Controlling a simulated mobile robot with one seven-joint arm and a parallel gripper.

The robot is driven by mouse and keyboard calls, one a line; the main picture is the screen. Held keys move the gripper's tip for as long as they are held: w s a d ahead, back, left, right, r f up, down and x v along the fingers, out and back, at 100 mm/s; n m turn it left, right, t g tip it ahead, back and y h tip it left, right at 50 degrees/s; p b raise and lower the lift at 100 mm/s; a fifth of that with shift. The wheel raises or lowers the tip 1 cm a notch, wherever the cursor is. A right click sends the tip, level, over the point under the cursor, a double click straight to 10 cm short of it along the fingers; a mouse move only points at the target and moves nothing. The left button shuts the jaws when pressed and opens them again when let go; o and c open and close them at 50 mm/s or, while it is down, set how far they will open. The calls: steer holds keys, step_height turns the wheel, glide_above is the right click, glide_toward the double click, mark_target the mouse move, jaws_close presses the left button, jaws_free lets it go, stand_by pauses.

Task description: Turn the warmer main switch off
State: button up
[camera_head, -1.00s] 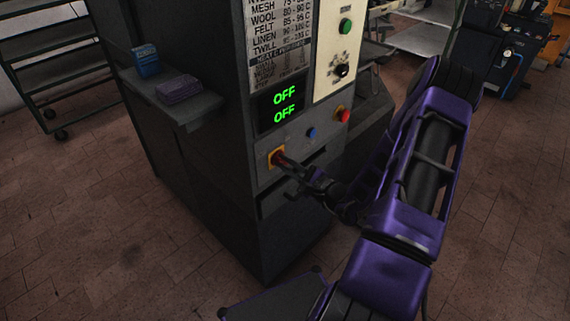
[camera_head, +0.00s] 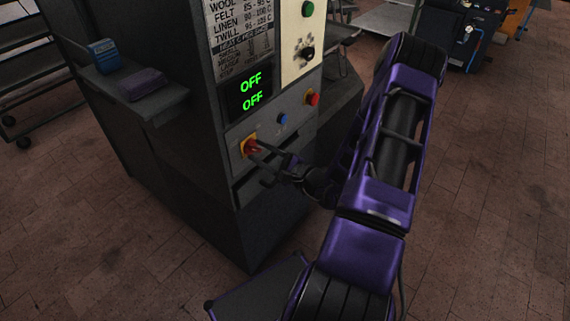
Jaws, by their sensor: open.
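The warmer main switch (camera_head: 250,146) is a red rotary knob on a yellow plate, low on the front of the dark machine. The display (camera_head: 252,91) above it reads OFF on two green lines. My gripper (camera_head: 262,161) is open just to the right of the switch, its fingers pointing at the knob. Its upper finger reaches to the knob's edge; I cannot tell whether it touches. The knob's lower right side is partly hidden by the fingers.
A green button (camera_head: 307,8) and a black dial (camera_head: 307,53) are above. A side shelf (camera_head: 160,107) holds a blue box (camera_head: 104,56) and a purple block (camera_head: 142,84).

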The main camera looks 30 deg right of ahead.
steer(key=v, duration=1.6)
steer(key=shift+s, duration=0.2)
steer(key=shift+r, duration=0.1)
